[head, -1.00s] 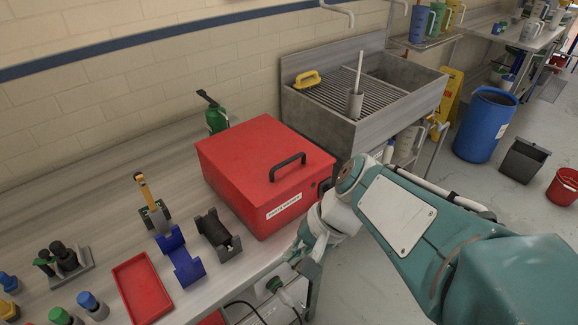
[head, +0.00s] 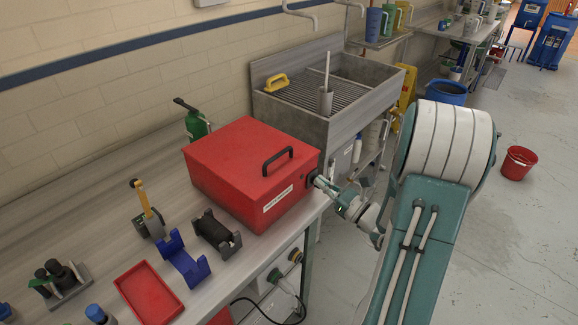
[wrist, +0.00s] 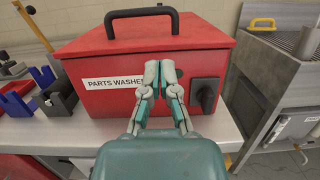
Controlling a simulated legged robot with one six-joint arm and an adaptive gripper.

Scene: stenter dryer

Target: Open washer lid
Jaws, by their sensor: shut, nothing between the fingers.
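The parts washer is a red box (head: 225,190) on the bench, with its flat red lid (head: 238,150) shut. A black arched handle (head: 278,157) stands on the lid near its front edge, and it also shows at the top of the wrist view (wrist: 141,14). In the wrist view my gripper (wrist: 160,70) is shut and empty in front of the washer's front face (wrist: 115,103), beside the "PARTS WASHER" label (wrist: 113,82) and below the handle. In the head view my gripper (head: 321,183) is by the washer's front right corner. I cannot tell whether it touches the face.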

